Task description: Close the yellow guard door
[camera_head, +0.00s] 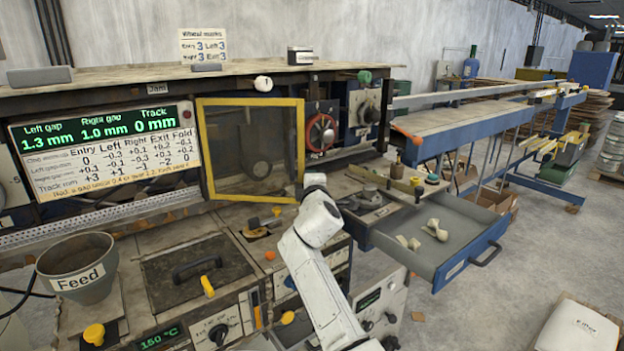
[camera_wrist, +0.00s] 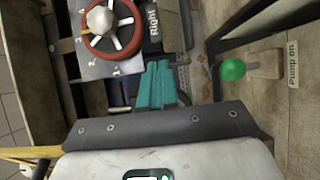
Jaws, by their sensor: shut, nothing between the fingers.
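The yellow guard door (camera_head: 300,125) is a yellow frame around a dark see-through panel, at the middle left of the head view. Its lower edge slants out from the machine front toward the right, so it looks swung partly open from its left side. A yellow bar, likely its frame, shows at the lower left of the wrist view (camera_wrist: 30,152). My gripper (camera_wrist: 158,68) has teal fingers that are together and empty, below a red handwheel (camera_wrist: 108,22). In the head view my white arm reaches up to the door's lower right corner, and the fingers are hidden. I cannot tell whether it touches the door.
The red handwheel (camera_head: 321,132) is just right of the door. A green knob (camera_wrist: 232,70) labelled "Pump on" is right of my fingers. An open drawer (camera_head: 448,242) with pale pieces juts out at the right. A feed funnel (camera_head: 78,268) stands at the left.

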